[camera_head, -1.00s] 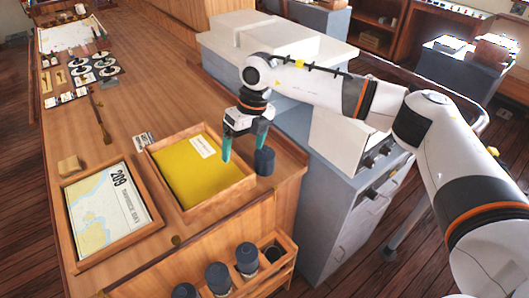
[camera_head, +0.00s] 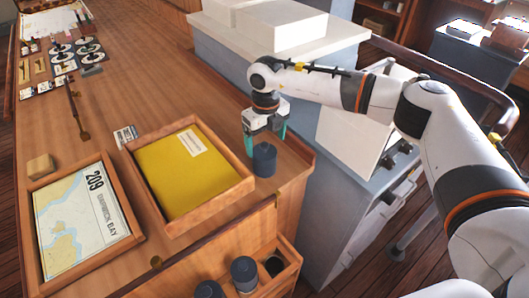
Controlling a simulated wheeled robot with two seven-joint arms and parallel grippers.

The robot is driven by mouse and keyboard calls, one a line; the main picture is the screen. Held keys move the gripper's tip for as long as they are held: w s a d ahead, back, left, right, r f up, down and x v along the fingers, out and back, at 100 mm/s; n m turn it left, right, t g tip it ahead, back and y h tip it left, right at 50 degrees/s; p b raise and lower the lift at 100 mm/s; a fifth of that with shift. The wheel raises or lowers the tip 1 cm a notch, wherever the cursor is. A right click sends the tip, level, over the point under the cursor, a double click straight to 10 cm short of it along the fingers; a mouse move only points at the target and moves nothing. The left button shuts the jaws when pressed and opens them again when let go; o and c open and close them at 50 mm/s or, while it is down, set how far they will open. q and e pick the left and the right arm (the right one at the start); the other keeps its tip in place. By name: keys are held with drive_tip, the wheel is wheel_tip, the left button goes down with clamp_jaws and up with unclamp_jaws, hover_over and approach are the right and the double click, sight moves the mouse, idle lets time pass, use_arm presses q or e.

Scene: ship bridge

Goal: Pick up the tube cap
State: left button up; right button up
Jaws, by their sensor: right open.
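The tube cap (camera_head: 264,161), a dark blue-grey cylinder, stands upright on the wooden table, right of the tray with the yellow folder. My right gripper (camera_head: 265,139) points down close behind and above the cap. Its teal fingers are open and apart, one to the left and one to the right of the cap's upper part. I cannot tell whether they touch it. My left gripper is not in view.
A wooden rack (camera_head: 262,290) at the table's front holds dark-capped tubes (camera_head: 243,272) and an open hole. The yellow folder's tray (camera_head: 205,209) and a chart tray (camera_head: 131,238) lie to the left. A grey cabinet (camera_head: 318,222) stands to the right.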

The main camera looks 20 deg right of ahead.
sight(265, 152)
drive_tip(key=shift+s+f, duration=0.15)
drive_tip(key=shift+f, duration=0.6)
wheel_tip(265, 152, down, 4)
drive_tip(key=p, duration=0.3)
drive_tip(key=shift+a+f, duration=0.1)
drive_tip(key=shift+f, duration=0.65)
drive_tip(key=c, duration=1.1)
